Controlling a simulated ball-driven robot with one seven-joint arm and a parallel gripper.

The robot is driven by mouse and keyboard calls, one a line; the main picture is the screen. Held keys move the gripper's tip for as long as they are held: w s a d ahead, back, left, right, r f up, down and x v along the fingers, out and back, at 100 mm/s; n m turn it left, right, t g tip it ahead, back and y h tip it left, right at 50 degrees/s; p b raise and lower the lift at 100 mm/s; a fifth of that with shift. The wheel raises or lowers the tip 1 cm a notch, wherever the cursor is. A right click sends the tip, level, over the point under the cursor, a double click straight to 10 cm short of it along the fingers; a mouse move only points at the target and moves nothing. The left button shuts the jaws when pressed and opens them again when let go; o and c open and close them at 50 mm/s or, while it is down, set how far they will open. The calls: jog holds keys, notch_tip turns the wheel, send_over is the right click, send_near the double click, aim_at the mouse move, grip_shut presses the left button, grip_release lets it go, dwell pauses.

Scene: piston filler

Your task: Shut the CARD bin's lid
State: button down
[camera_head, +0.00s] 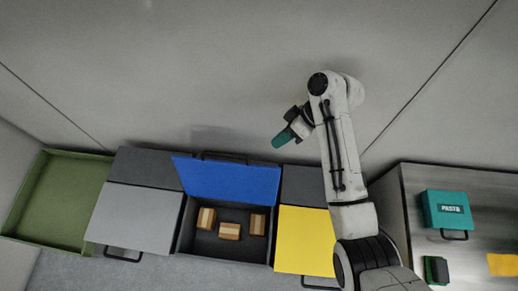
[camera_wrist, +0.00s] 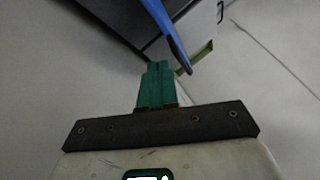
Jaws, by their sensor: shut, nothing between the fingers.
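A blue lid (camera_head: 228,181) stands raised and open at the back of the middle bin (camera_head: 184,226). No CARD label is readable on it. Three small brown cartons (camera_head: 229,231) lie inside the dark bin. My gripper (camera_head: 276,144) has green fingers, shut and empty, just above and behind the lid's top right corner. In the wrist view the shut fingertips (camera_wrist: 158,66) point toward the lid, seen edge-on as a blue strip (camera_wrist: 166,28). The lid's edge is close to the fingertips; I cannot tell whether they touch.
A grey-lidded bin (camera_head: 137,217) is left of the open bin, a yellow-lidded one (camera_head: 304,240) right; both lids are down. A green tray (camera_head: 54,203) stands far left. A counter (camera_head: 415,247) at right holds a teal PASTA box (camera_head: 446,208).

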jog(key=x, duration=1)
jog(key=shift+a+r, duration=0.2)
jog(key=shift+a, duration=0.05)
jog(key=shift+w, duration=0.1)
